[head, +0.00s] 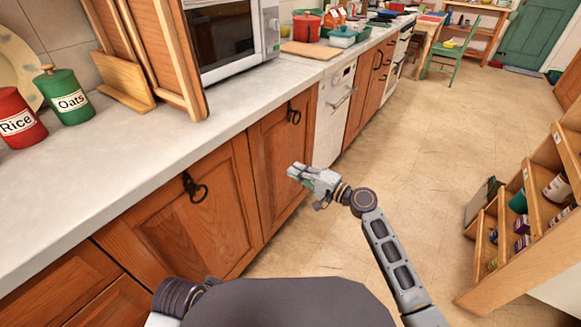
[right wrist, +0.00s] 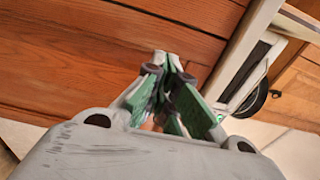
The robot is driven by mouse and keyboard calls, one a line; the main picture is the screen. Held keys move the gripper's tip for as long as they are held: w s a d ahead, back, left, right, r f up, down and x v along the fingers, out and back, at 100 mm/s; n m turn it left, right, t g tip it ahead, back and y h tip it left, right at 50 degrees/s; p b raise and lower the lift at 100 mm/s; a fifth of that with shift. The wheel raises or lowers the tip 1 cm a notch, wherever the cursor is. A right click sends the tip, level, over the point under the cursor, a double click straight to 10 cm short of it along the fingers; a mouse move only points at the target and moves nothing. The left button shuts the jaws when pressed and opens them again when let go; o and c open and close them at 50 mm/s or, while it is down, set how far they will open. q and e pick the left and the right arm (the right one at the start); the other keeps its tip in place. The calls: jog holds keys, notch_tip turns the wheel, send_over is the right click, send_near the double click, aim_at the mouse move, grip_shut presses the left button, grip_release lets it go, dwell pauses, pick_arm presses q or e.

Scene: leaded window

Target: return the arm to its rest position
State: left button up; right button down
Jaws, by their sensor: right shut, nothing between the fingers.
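My right arm (head: 390,255) reaches forward from the lower right in the head view. My right gripper (head: 296,172) is in front of the lower cabinet door (head: 270,165), above the floor, shut and empty. In the right wrist view the green-lined fingers (right wrist: 172,75) meet at their tips, with wooden cabinet boards (right wrist: 80,50) behind them. I cannot tell whether the fingertips touch the wood.
A pale counter (head: 150,150) runs along the left, bearing a rice canister (head: 18,122), an oats canister (head: 66,97) and a microwave (head: 225,40). Black ring handles (head: 194,188) stick out from the cabinets. A wooden shelf unit (head: 535,210) stands at right. The floor (head: 420,150) between is clear.

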jog(key=shift+s+d, duration=0.2)
jog(key=shift+d, duration=0.1)
